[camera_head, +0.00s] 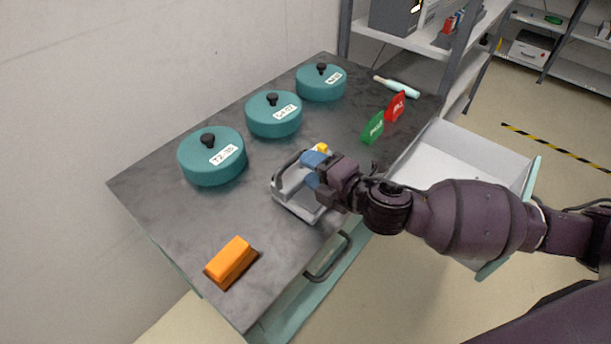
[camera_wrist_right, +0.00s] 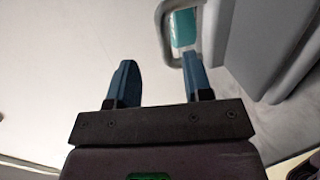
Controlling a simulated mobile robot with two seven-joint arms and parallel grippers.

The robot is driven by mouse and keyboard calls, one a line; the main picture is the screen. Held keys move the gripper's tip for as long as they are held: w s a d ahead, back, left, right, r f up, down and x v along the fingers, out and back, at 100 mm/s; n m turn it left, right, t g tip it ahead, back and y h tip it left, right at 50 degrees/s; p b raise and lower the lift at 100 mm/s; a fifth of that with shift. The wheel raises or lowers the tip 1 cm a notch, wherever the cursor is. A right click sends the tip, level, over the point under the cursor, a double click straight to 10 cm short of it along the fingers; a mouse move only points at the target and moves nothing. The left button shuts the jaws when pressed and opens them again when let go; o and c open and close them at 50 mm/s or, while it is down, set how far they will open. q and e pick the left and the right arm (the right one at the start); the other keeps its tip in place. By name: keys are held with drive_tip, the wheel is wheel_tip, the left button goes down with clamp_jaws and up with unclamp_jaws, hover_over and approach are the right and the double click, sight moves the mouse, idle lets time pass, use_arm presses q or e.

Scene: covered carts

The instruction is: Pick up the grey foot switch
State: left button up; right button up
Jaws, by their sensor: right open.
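The grey foot switch (camera_head: 292,200) sits on the dark cart top (camera_head: 170,215), near its front edge. In the right wrist view, a grey body and loop, seemingly the foot switch (camera_wrist_right: 275,40), show at the right, beyond the open fingers (camera_wrist_right: 160,80). Nothing shows between the fingertips there. My left gripper is out of view.
Three teal lidded pots, the nearest one (camera_head: 212,165) at left, stand along the wall side. An orange block (camera_head: 232,261) lies at the near end. Green (camera_head: 373,127) and red (camera_head: 396,106) signs stand beyond the gripper. A yellow piece (camera_head: 321,148) shows behind the fingers. A white drawer (camera_head: 465,150) sticks out right.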

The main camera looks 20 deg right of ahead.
sight(293, 157)
drive_tip(key=shift+d+f+b+x, duration=0.1)
drive_tip(key=shift+f+b+x, duration=0.1)
drive_tip(key=shift+x, duration=0.65)
drive_tip(key=shift+d+f+b+x, duration=0.1)
drive_tip(key=shift+b+x, duration=0.1)
drive_tip(key=shift+x, duration=0.65)
drive_tip(key=shift+f+b+x, duration=0.1)
drive_tip(key=shift+b+x, duration=0.1)
drive_tip(key=shift+x, duration=0.7)
drive_tip(key=shift+w+a, duration=0.25)
drive_tip(key=shift+w, duration=0.35)
clamp_jaws()
